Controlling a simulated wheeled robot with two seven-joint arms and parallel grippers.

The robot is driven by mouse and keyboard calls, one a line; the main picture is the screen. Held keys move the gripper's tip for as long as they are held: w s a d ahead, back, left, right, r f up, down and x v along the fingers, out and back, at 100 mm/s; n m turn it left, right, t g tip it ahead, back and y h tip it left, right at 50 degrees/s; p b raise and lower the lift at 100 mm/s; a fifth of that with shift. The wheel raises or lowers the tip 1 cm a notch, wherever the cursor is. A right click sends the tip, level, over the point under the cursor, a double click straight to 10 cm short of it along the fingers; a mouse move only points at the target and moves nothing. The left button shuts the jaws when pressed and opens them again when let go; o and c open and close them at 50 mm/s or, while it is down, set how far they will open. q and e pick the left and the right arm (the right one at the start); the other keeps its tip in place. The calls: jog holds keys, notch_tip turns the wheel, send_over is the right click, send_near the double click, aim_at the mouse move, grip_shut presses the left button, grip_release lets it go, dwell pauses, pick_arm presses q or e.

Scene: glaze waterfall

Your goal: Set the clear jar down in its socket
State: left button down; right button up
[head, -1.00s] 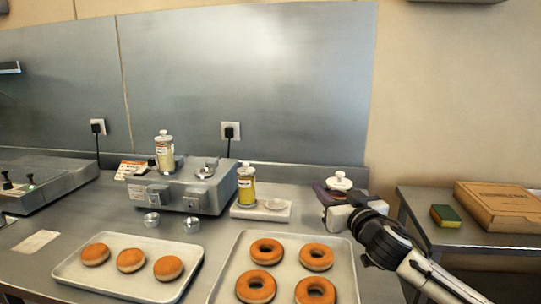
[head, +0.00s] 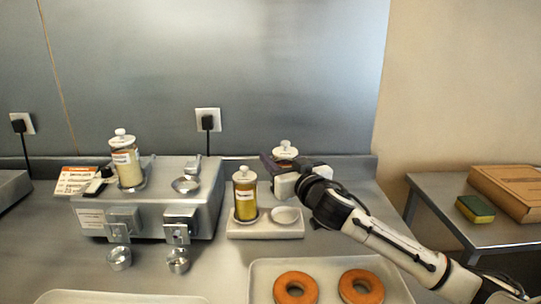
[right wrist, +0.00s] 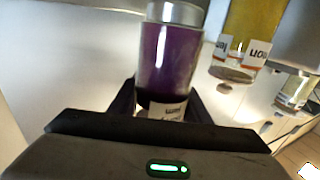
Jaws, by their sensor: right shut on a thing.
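The held jar (head: 285,151) has a white lid and shows behind my right gripper (head: 284,172). In the right wrist view the jar (right wrist: 170,55) is see-through glass with purple contents and a partly hidden label. My right gripper is shut on it, one finger on each side. In the head view it is above and behind the right half of a white stand (head: 240,230). That stand has an empty round socket (head: 286,216) on the right and a yellow jar (head: 245,196) on the left. Whether the held jar touches anything is hidden. My left gripper is out of view.
A metal machine (head: 205,205) stands left of the stand, with a pale jar (head: 125,165) and an empty round seat (head: 186,184) on top. A tray of doughnuts (head: 255,280) is in front. A side table at right holds a sponge (head: 475,208) and a box (head: 508,190).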

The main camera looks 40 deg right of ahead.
notch_tip(320, 180, down, 4)
jog(key=b, duration=0.4)
jog(key=shift+s+f, duration=0.1)
jog(key=shift+f, duration=0.05)
dwell(0.8)
jog(key=shift+a+f, duration=0.15)
jog(key=shift+f, duration=0.25)
dwell(0.9)
